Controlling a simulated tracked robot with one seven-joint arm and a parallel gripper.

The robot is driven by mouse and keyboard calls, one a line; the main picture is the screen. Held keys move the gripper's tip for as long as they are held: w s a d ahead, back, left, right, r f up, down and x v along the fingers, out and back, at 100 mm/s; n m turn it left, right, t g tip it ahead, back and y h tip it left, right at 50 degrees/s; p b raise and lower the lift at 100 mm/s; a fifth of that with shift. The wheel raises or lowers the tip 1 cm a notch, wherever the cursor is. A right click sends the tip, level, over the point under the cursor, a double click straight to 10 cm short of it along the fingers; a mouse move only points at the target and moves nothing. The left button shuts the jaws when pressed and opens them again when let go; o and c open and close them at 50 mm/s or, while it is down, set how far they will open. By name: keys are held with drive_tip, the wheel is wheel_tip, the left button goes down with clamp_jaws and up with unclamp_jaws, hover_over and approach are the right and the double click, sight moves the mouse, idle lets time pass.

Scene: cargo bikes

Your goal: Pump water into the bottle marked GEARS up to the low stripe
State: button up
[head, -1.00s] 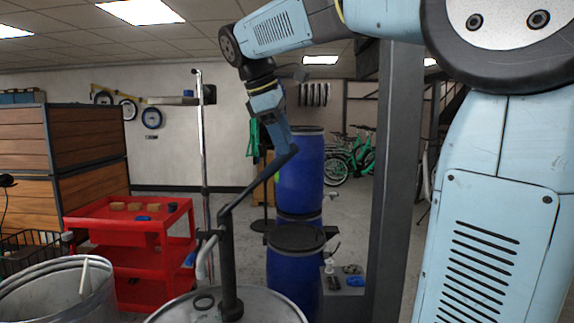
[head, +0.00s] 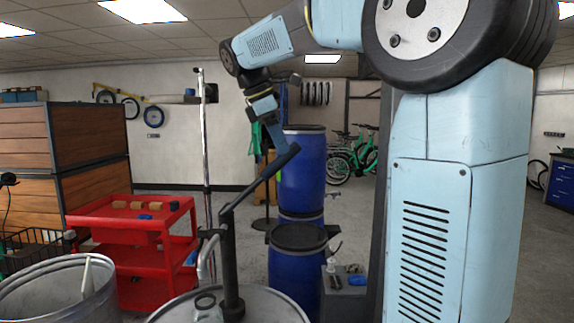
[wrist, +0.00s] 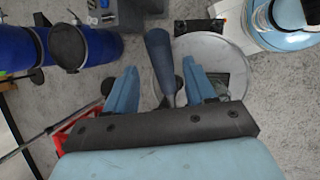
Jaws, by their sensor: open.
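The pump's dark lever (head: 258,183) slants up to the right from its post on a grey drum (head: 262,306). My gripper (head: 276,145) is at the lever's upper end. In the wrist view the fingers of my gripper (wrist: 160,88) are apart, with the thick lever (wrist: 159,55) running between them; I cannot tell whether they touch it. A curved grey spout (head: 205,258) hangs left of the post. A small clear or grey vessel (head: 207,308) shows at the bottom edge by the post, partly cut off. I see no GEARS marking, stripe or water level.
A red cart (head: 130,235) stands left, behind an open grey bin (head: 60,290). Blue barrels (head: 301,180) stand behind the lever. A grey box (head: 345,292) with small items stands to the right. A thin upright pole (head: 205,140) rises behind the spout.

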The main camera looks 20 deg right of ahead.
sight(288, 161)
drive_tip(key=x, duration=0.7)
drive_tip(key=shift+r, duration=0.1)
clamp_jaws()
idle(0.4)
